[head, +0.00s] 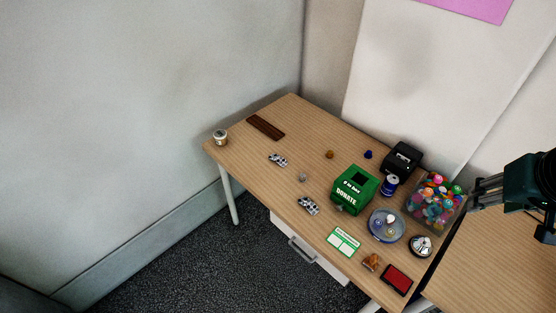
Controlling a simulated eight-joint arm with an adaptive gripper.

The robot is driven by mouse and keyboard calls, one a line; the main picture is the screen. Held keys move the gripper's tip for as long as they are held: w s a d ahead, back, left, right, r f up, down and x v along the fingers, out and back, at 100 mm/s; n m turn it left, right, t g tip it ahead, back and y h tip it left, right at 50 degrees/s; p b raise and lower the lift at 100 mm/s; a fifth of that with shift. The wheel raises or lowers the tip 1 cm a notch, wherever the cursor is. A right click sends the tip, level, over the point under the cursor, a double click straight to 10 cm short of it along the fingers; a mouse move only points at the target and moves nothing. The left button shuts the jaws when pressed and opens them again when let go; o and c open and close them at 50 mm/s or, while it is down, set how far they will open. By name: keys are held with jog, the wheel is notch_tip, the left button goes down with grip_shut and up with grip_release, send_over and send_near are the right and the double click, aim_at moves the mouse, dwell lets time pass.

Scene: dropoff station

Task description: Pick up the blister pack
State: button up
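Two small silvery, dark-spotted flat things that look like blister packs lie on the wooden table in the head view. One blister pack (277,160) is toward the back left, and the other blister pack (308,206) is near the front edge, left of the green donation box. Both are small in the picture, so details cannot be told. My gripper (474,194) is at the right, its fingers pointing left beside the clear bin of colourful balls. The fingers look apart with nothing between them, far from both packs.
The wooden table (240,141) also holds a green donate box (346,196), ball bin (412,205), black device (402,157), blue can (390,186), disc spindle (374,228), bell (420,246), green-white card (343,242) and red pad (396,280). Its left half is mostly clear.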

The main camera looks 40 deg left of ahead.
jog(key=w+a+n+g, duration=0.1)
jog(key=w+a+n, duration=0.1)
jog(key=w+a, duration=0.35)
jog(key=w+a+n, duration=0.1)
jog(key=w+a, duration=0.1)
jog(key=a, duration=0.7)
jog(key=n+g+h+p, duration=0.15)
jog(key=n+g, duration=0.25)
jog(key=n, duration=0.7)
send_over(277, 157)
jog(key=shift+d+f, duration=0.1)
jog(key=shift+f, duration=13.45)
jog(key=shift+f, duration=1.3)
